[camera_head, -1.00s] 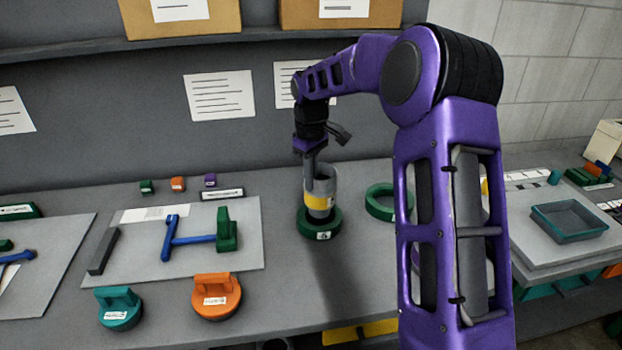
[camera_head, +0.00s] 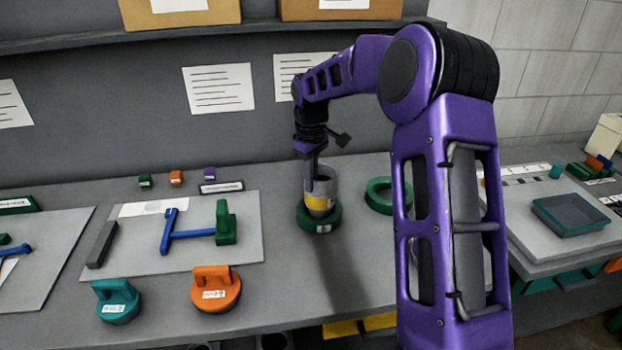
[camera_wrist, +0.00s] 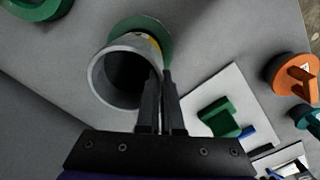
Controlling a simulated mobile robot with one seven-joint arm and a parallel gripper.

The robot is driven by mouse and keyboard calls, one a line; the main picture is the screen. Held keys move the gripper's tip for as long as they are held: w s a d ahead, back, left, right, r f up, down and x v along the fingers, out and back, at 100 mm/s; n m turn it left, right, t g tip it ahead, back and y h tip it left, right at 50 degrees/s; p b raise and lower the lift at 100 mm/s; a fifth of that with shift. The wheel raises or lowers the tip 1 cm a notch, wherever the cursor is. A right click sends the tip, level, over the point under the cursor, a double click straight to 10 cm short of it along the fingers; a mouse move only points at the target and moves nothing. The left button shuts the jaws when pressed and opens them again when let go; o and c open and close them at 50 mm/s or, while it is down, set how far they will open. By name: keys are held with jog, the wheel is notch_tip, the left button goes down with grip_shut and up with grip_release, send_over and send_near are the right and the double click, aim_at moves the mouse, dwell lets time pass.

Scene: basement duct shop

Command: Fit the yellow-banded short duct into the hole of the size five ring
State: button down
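The grey short duct (camera_head: 323,185) with its yellow band (camera_head: 319,204) stands about upright at a green ring (camera_head: 325,223) with a white label too small to read. The band is now just above the ring, and the duct's lower end is hidden within the ring's outline. I cannot tell how deep it sits. In the wrist view the duct's open mouth (camera_wrist: 118,80) faces me, with the green ring (camera_wrist: 140,25) behind it. My gripper (camera_wrist: 160,78) is shut on the duct's wall, one finger inside and one outside; it also shows in the head view (camera_head: 312,178).
A second green ring (camera_head: 380,196) lies just right, partly behind my arm. Left are a grey board (camera_head: 145,252) with a blue tool and green block, plus orange (camera_head: 216,289) and teal (camera_head: 116,301) handled discs. A tray (camera_head: 570,216) stands far right.

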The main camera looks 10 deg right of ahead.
jog(key=shift+f+b, duration=0.4)
jog(key=shift+f, duration=0.5)
jog(key=c, duration=1)
grip_release()
notch_tip(320, 180, up, 18)
jog(key=p, duration=0.2)
jog(key=shift+f, duration=0.25)
jog(key=shift+a, duration=0.1)
